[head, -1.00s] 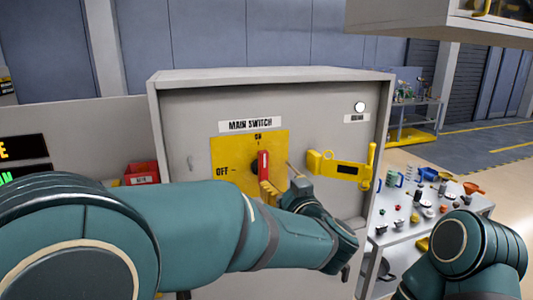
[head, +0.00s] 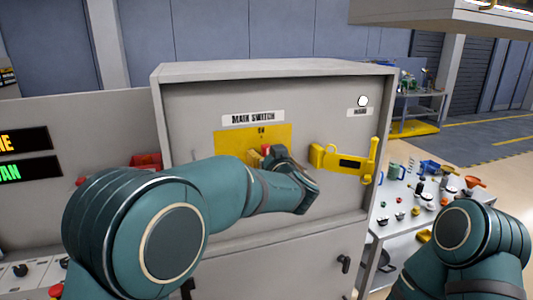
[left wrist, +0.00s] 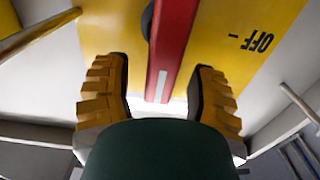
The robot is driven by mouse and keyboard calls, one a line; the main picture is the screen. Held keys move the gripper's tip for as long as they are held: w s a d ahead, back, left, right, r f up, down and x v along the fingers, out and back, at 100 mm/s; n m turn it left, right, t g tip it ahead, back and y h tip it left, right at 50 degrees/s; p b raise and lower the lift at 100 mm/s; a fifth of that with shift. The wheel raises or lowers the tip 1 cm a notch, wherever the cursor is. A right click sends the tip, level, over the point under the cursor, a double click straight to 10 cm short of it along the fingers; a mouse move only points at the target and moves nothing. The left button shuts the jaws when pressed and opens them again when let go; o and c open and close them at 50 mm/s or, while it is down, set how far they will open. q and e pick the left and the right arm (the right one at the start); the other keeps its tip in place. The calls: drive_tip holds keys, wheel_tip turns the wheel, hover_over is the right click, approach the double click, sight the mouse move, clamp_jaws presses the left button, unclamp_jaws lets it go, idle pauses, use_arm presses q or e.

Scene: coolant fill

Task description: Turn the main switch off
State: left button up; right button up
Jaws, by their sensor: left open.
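The main switch is a yellow plate (head: 228,143) under a "MAIN SWITCH" label on a grey cabinet. In the head view my left arm hides its lower part, including the "OFF" mark. Only a bit of the red handle (head: 266,149) shows there, below "ON". My left gripper (head: 258,157) is at the handle. In the left wrist view the red handle (left wrist: 172,50) runs between the two open fingers of my left gripper (left wrist: 160,68), with a gap on each side. "OFF" is on the plate to the right. My right gripper is out of view.
A yellow latch-like bar (head: 345,161) sticks out on the cabinet right of the switch. A round white lamp (head: 362,101) is above it. A table (head: 385,228) with several small parts stands at the right.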

use_arm(q)
drive_tip(key=shift+w, duration=0.2)
clamp_jaws()
